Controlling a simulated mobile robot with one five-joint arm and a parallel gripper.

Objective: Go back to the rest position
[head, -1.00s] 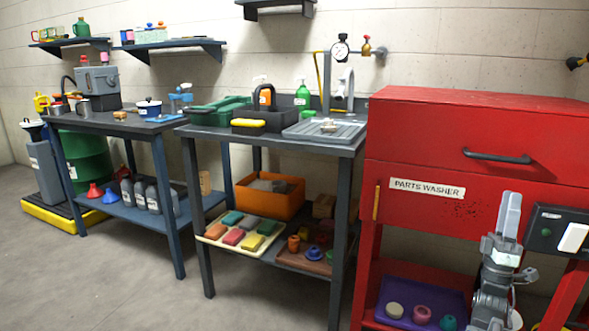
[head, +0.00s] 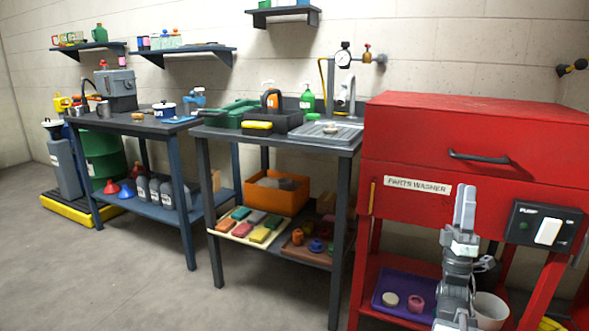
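My gripper (head: 465,207) shows at the lower right of the head view, at the top of my upright arm. Its grey fingers point up, in front of the red parts washer (head: 460,128). The fingers appear edge-on and overlap, so their opening cannot be made out. I see nothing sticking out from between them. No motor can be made out in this view.
A purple tray (head: 378,302) with small round parts and a white bucket (head: 491,311) sit low under the washer. A sink bench (head: 340,203) and a blue bench (head: 189,212) stand to the left. The floor (head: 120,272) at the front left is clear.

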